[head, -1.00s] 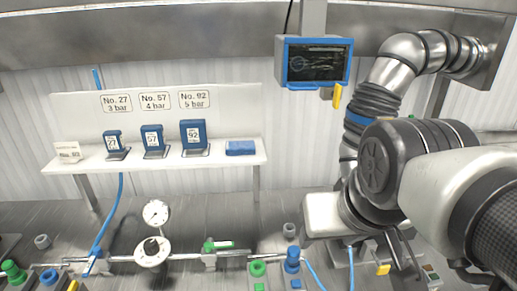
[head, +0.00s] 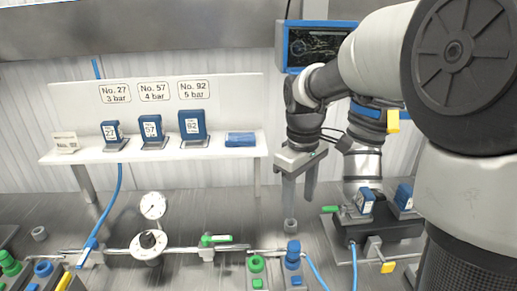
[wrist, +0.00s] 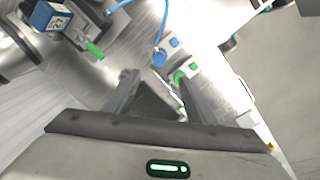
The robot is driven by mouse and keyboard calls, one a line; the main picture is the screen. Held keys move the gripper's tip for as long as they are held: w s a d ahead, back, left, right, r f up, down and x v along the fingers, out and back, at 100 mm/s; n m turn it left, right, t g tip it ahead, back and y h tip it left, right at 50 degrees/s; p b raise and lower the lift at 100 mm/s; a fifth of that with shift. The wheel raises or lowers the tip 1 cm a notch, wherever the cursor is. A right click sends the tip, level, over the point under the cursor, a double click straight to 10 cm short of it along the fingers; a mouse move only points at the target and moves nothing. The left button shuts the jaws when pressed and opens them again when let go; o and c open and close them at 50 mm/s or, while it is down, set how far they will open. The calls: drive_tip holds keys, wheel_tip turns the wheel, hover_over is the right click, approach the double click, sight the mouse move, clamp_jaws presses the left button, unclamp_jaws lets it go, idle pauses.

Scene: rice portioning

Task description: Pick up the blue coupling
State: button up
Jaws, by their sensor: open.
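A blue coupling (head: 292,252) stands upright on a small block at the front of the bench, with a blue hose running off to its right. In the wrist view the blue coupling (wrist: 159,57) shows beyond the fingertips, with its hose leading up. My gripper (head: 300,203) points down above the bench, behind and above the coupling. Its fingers (wrist: 152,88) are open, with nothing seen held between them.
A green ring fitting (head: 256,264) stands just left of the coupling. A pipe with a gauge (head: 152,206) and a green-handled valve (head: 215,240) runs leftward. A device with tagged blue blocks (head: 366,200) stands right. A shelf (head: 85,157) holds blue tags behind.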

sight(294, 244)
drive_tip(key=shift+n, duration=0.5)
drive_tip(key=f, duration=0.4)
drive_tip(key=w+f, duration=0.1)
drive_tip(key=f, duration=0.4)
drive_tip(key=f+b, duration=0.1)
drive_tip(key=f, duration=0.3)
drive_tip(key=shift+w+d+f, duration=0.1)
drive_tip(key=shift+w+f, duration=0.15)
drive_tip(key=shift+w, duration=0.1)
drive_tip(key=shift+s+f+b, duration=0.15)
drive_tip(key=shift+s+f, duration=0.05)
drive_tip(key=shift+f, duration=1.4)
drive_tip(key=shift+s+f+b, duration=0.15)
drive_tip(key=shift+s+f, duration=0.05)
drive_tip(key=shift+f, duration=1.35)
drive_tip(key=c, duration=1.2)
wheel_tip(294, 244, up, 9)
drive_tip(key=shift+r+p, duration=0.15)
drive_tip(key=shift+p, duration=0.2)
drive_tip(key=shift+c, duration=0.2)
drive_tip(key=shift+f+b, duration=1.35)
drive_tip(key=shift+f, duration=0.6)
